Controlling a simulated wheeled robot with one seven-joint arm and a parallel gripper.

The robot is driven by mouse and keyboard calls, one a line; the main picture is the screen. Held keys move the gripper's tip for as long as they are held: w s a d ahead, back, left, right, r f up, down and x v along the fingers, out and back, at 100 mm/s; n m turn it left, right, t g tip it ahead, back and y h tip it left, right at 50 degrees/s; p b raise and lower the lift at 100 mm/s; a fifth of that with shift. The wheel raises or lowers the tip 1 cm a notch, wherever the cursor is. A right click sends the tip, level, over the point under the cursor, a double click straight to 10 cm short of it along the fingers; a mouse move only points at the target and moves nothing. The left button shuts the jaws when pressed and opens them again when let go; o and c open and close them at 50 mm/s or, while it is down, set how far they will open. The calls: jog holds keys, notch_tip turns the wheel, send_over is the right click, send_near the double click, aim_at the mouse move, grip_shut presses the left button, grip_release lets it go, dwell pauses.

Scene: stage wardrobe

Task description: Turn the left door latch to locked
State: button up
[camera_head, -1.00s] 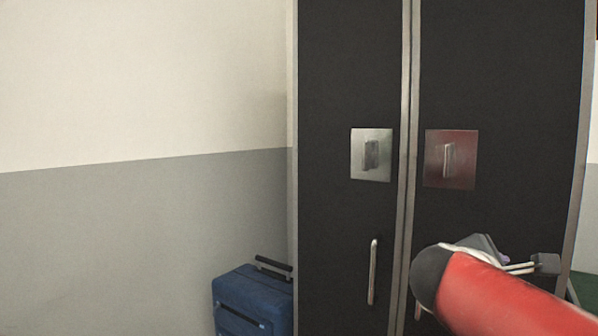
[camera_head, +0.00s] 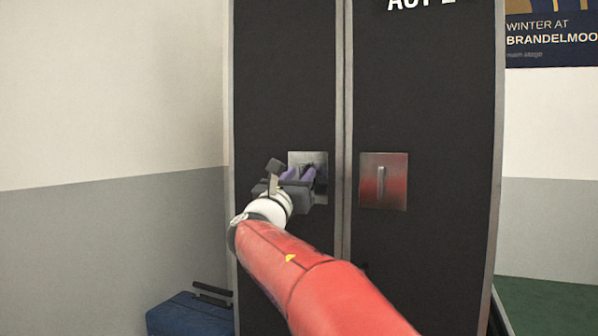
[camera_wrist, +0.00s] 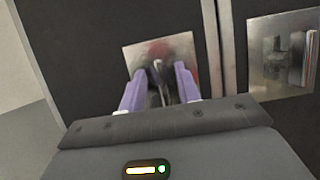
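The left door latch is a small upright knob (camera_wrist: 158,73) on a square metal plate (camera_wrist: 180,46). In the head view the plate (camera_head: 318,157) is partly hidden behind my gripper (camera_head: 299,174). In the wrist view my gripper (camera_wrist: 160,72) has its two purple fingers apart, one on each side of the knob, with gaps visible between. Whether the fingertips touch the plate cannot be told. The knob looks close to upright, slightly tilted in the wrist view.
The right door has its own latch plate (camera_head: 398,180) with an upright knob, looking reddish in the head view. A metal strip (camera_head: 343,120) runs between the black doors. A blue suitcase (camera_head: 188,315) stands at lower left. A poster (camera_head: 550,38) hangs at upper right.

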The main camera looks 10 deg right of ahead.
jog(key=shift+w+d+r, duration=0.2)
jog(key=shift+w+d, duration=0.1)
jog(key=shift+w, duration=0.1)
jog(key=shift+c, duration=0.4)
grip_shut()
